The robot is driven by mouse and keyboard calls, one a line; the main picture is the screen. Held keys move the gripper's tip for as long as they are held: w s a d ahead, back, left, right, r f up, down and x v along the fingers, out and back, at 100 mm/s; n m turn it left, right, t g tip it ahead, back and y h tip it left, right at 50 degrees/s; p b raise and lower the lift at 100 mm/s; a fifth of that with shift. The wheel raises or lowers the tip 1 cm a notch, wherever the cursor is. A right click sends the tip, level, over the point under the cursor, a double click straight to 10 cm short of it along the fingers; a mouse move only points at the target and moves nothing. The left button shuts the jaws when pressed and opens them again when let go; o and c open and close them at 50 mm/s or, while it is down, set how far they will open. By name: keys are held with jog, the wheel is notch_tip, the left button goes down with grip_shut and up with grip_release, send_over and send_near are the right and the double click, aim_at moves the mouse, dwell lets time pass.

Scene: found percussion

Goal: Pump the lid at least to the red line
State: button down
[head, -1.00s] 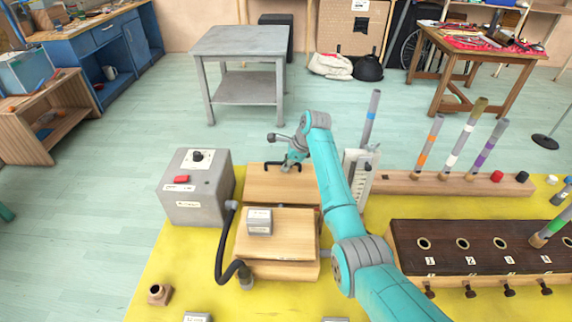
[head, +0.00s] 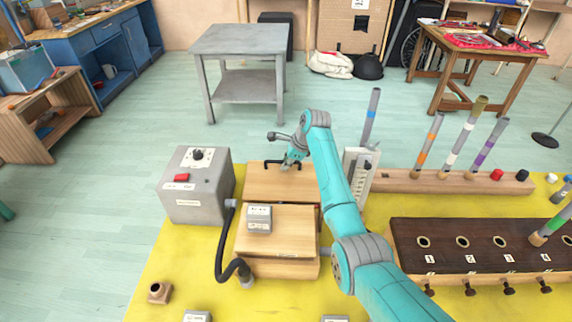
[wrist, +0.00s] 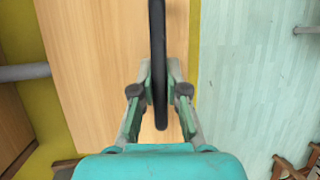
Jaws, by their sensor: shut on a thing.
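The wooden lid (head: 262,190) is the pale board at the back of the wooden box. It carries a black handle (head: 269,164). My gripper (head: 291,164) is over the lid, shut on this handle. In the wrist view the dark handle (wrist: 158,35) runs between the fingers of my gripper (wrist: 160,92), with the lid (wrist: 95,60) beneath. A pale upright gauge (head: 355,178) with scale marks stands right of the lid, partly hidden by my arm. I cannot make out a red line on it.
A grey box (head: 196,190) with a red button stands left of the lid. A black hose (head: 223,262) curves beside the front wooden box (head: 280,235). A dark block with numbered holes (head: 480,245) and a rack with several tubes (head: 440,184) are at right.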

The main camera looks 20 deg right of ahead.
aim_at(286, 173)
jog(key=shift+s+r, duration=0.1)
jog(key=shift+r, duration=0.2)
jog(key=shift+s+a+r, duration=0.15)
jog(key=shift+s+r, duration=0.2)
jog(key=shift+r, duration=0.25)
jog(key=shift+s+a+r, duration=0.1)
jog(key=shift+s+r, duration=0.2)
jog(key=shift+r, duration=0.25)
jog(key=shift+w, duration=0.1)
jog(key=shift+w+d+f, duration=0.15)
jog(key=shift+w+f, duration=0.25)
jog(key=shift+f, duration=0.05)
jog(key=shift+w+f, duration=0.1)
jog(key=shift+w+d+f, duration=0.15)
jog(key=shift+w+f, duration=0.2)
jog(key=shift+f, duration=0.25)
